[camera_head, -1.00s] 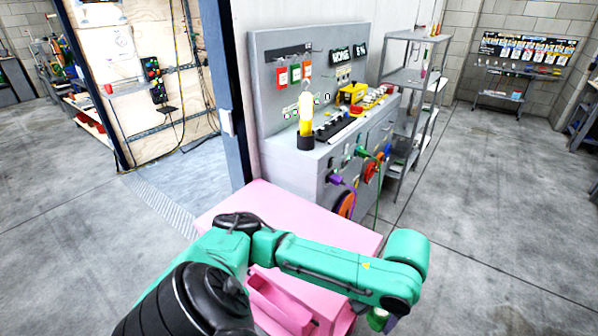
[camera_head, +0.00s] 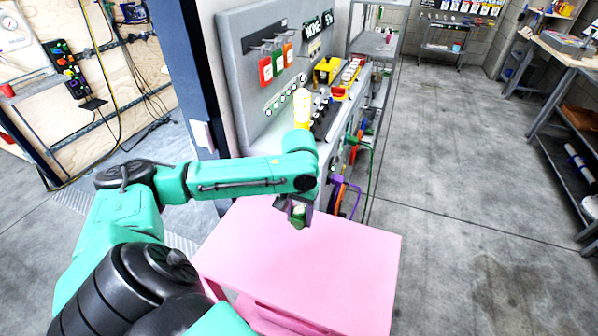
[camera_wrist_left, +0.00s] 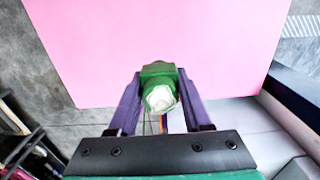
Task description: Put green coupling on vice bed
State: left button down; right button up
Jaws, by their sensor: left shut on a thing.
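My left gripper (camera_head: 297,202) hangs at the end of the teal arm in the head view, above the far edge of the pink table. It is shut on the green coupling (camera_head: 299,217). In the left wrist view the purple fingers (camera_wrist_left: 156,84) hold the green coupling (camera_wrist_left: 157,74) from both sides, and its round whitish end faces the camera. The coupling appears clear of the table. I cannot make out a vice bed in either view. My right gripper is not in view.
The pink table (camera_head: 335,265) has a bare top. Open concrete floor (camera_head: 460,200) lies to the right.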

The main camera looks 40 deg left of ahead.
aim_at(299, 252)
pick_arm(q)
notch_tip(299, 252, down, 14)
jog(key=shift+a+f, duration=0.1)
jog(key=shift+a, duration=0.05)
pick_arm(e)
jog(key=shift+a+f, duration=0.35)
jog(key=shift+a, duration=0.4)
pick_arm(q)
jog(key=shift+f, duration=0.1)
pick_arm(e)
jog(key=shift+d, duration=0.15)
pick_arm(q)
jog(key=shift+c, duration=1.7)
grip_release()
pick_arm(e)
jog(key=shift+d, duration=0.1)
